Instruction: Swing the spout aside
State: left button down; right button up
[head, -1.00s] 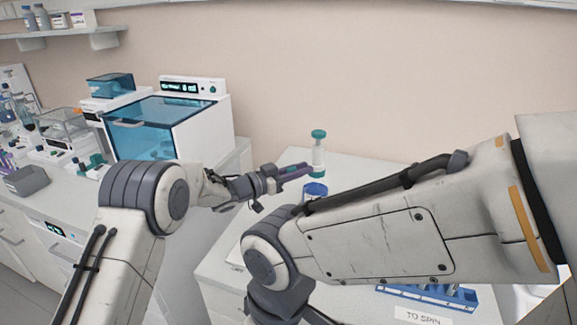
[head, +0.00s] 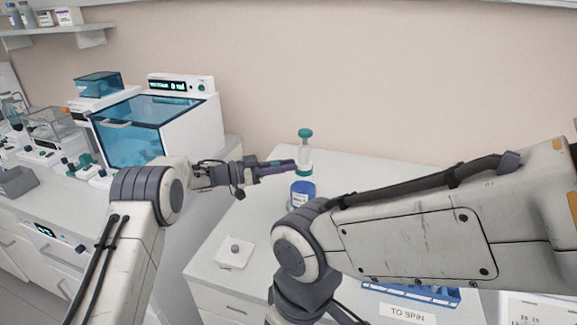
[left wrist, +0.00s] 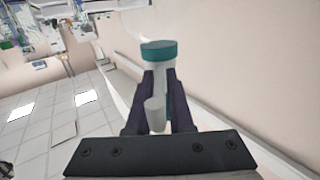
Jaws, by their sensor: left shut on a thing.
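A dispenser with a teal cap (head: 305,132), a pale clear barrel and a lower teal collar (head: 303,170) stands upright on the bench. A blue bottle (head: 302,188) shows right below the collar; I cannot tell whether they are joined. My left gripper (head: 289,166) reaches in from the left, level with the dispenser's lower part. In the left wrist view my gripper (left wrist: 161,108) has its dark fingers on both sides of a pale grey cylinder, which looks like the spout (left wrist: 155,113), below the teal cap (left wrist: 158,50). My right gripper is out of sight.
My right arm crosses the lower right. A blue rack (head: 440,294) stands partly behind it, with a "TO SPIN" label (head: 407,313) in front. A small white plate with a knob (head: 234,252) lies at the front left. A blue-lidded instrument (head: 150,125) stands on the left bench.

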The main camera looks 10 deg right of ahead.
pick_arm(q)
jog(key=shift+r, duration=0.2)
jog(key=c, duration=0.8)
grip_release()
jog(key=shift+d, duration=0.1)
jog(key=shift+f, duration=0.1)
jog(key=s+a+b, duration=0.1)
jog(key=a+b, duration=0.1)
jog(key=a, duration=0.8)
jog(key=shift+a, duration=0.25)
jog(key=shift+s, duration=0.1)
